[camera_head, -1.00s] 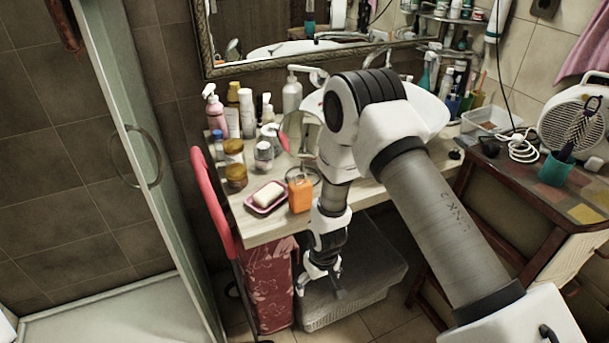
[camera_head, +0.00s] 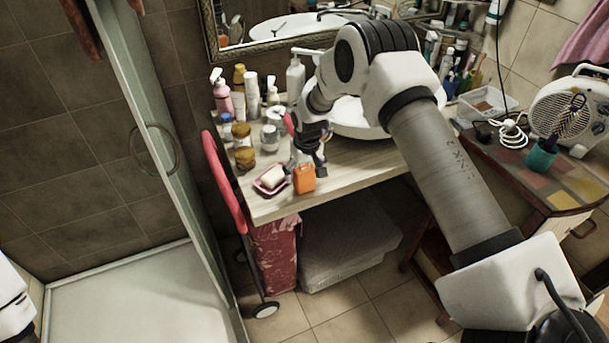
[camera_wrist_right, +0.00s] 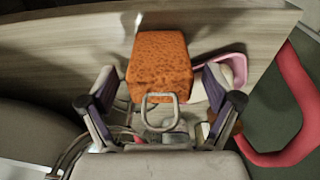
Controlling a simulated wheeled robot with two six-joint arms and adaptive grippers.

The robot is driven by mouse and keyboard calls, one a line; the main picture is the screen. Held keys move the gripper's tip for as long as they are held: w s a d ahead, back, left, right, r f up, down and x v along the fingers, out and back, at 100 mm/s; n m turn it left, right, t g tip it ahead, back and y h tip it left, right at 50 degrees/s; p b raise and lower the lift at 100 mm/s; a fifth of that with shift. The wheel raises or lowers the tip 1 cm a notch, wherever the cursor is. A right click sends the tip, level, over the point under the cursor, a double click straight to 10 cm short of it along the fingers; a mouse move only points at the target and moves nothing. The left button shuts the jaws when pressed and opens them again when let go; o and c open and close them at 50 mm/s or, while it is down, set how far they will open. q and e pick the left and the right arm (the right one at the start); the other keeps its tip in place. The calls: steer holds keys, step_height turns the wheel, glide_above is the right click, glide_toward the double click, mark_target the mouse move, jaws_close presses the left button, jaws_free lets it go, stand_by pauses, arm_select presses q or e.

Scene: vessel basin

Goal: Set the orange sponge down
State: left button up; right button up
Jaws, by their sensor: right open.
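The orange sponge (camera_head: 304,179) stands on the wooden counter (camera_head: 350,165) near its front edge, just right of the pink soap dish (camera_head: 259,189). My right gripper (camera_head: 308,162) is open over the counter, right behind the sponge in the head view. In the right wrist view the sponge (camera_wrist_right: 158,62) shows between and beyond the two spread fingers of my right gripper (camera_wrist_right: 160,100), with a gap on each side. A metal loop (camera_wrist_right: 160,97) overlaps the sponge's near side there. My left gripper is out of view.
Jars (camera_head: 244,158) and bottles (camera_head: 295,76) crowd the counter's left and back, near the white basin (camera_head: 355,118). A red-pink curved frame (camera_head: 222,180) stands at the counter's left end. A grey basket (camera_head: 345,245) sits below. The counter right of the sponge is clear.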

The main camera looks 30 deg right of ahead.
steer(key=c, duration=1.1)
steer(key=shift+r, duration=0.1)
